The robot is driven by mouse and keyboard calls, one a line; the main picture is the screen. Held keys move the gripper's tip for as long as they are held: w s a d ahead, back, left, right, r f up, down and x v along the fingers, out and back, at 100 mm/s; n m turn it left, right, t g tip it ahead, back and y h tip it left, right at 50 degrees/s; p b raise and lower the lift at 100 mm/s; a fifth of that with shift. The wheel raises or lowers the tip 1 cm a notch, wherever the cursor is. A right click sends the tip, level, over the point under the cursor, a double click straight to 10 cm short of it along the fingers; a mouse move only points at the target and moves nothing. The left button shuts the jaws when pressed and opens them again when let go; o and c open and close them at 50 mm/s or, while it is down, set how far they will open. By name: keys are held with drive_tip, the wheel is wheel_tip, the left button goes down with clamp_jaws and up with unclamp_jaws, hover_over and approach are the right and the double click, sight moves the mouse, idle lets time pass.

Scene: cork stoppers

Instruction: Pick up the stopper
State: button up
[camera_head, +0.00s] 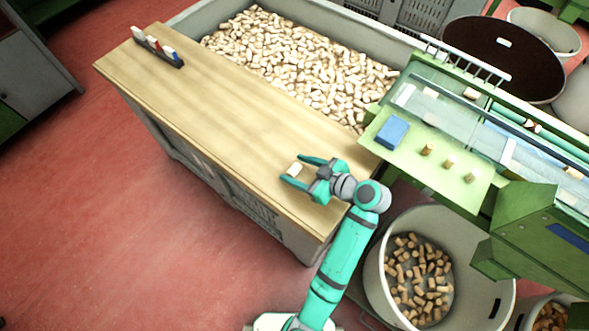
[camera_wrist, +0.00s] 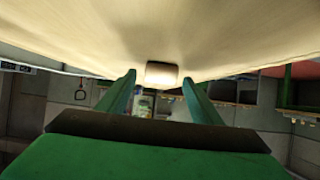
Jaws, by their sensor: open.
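A pale, short stopper (camera_head: 294,169) lies on the wooden bench top (camera_head: 200,95), near its right end. My gripper (camera_head: 297,169) is open, low over the bench, with the stopper between or just at its two green fingertips. In the wrist view the stopper (camera_wrist: 161,73) shows beyond and between the fingertips (camera_wrist: 160,80), centred. I cannot tell whether either finger touches it.
A large bin of pale stoppers (camera_head: 300,65) stands behind the bench. A green machine shelf (camera_head: 430,165) at the right bears a blue block (camera_head: 392,133) and several corks. A round bin (camera_head: 375,265) with corks stands below. A small rack (camera_head: 158,47) stands at the bench's far left.

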drive_tip(key=shift+x, duration=0.75)
drive_tip(key=c, duration=1.1)
drive_tip(key=shift+w, duration=0.1)
